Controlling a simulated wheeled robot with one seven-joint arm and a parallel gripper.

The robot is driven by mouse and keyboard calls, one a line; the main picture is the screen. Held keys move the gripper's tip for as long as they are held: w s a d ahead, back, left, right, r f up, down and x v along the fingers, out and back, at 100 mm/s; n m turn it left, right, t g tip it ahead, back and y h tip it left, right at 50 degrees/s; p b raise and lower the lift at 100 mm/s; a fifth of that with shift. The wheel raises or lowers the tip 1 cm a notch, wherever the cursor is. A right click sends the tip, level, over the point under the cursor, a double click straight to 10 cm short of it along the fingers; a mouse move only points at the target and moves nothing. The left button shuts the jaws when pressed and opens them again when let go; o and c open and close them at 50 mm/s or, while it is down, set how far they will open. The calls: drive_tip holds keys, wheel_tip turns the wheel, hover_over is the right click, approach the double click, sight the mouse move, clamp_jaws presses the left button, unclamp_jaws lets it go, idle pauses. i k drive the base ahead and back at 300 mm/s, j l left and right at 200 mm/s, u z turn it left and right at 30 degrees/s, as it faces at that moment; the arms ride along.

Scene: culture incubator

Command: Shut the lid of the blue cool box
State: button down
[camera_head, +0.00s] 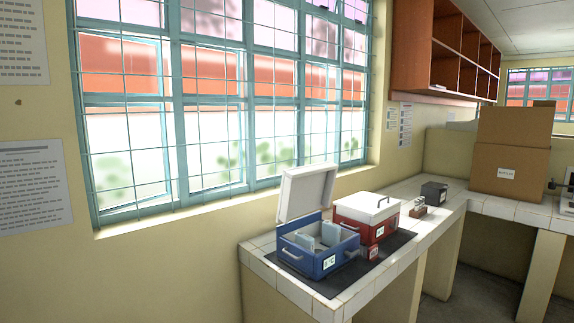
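The blue cool box (318,263) stands near the left end of the white-tiled bench, on a dark mat. Its white lid (307,192) is up, tilted back towards the window wall. Pale blue and whitish items (330,232) sit inside the box. A handle shows on its front left side and another at its right. My gripper is not in view.
A red cool box (352,220) with a shut white lid (367,206) stands close behind and right of the blue one. A small red item (372,252) lies beside them. Further along the tiled bench (425,234) are a small rack (418,208), a dark box (434,192) and cardboard boxes (510,150).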

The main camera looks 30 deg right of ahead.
sight(305, 189)
drive_tip(key=i+j+z, duration=0.1)
drive_tip(key=i, duration=0.45)
drive_tip(key=i+j+z, duration=0.1)
drive_tip(key=i+j, duration=0.2)
drive_tip(key=i, duration=0.2)
drive_tip(key=i+j, duration=0.25)
drive_tip(key=i, duration=0.25)
drive_tip(key=i+j+z, duration=0.15)
drive_tip(key=i, duration=0.4)
drive_tip(key=i+j+z, duration=0.1)
drive_tip(key=i+j, duration=0.3)
drive_tip(key=i, duration=0.1)
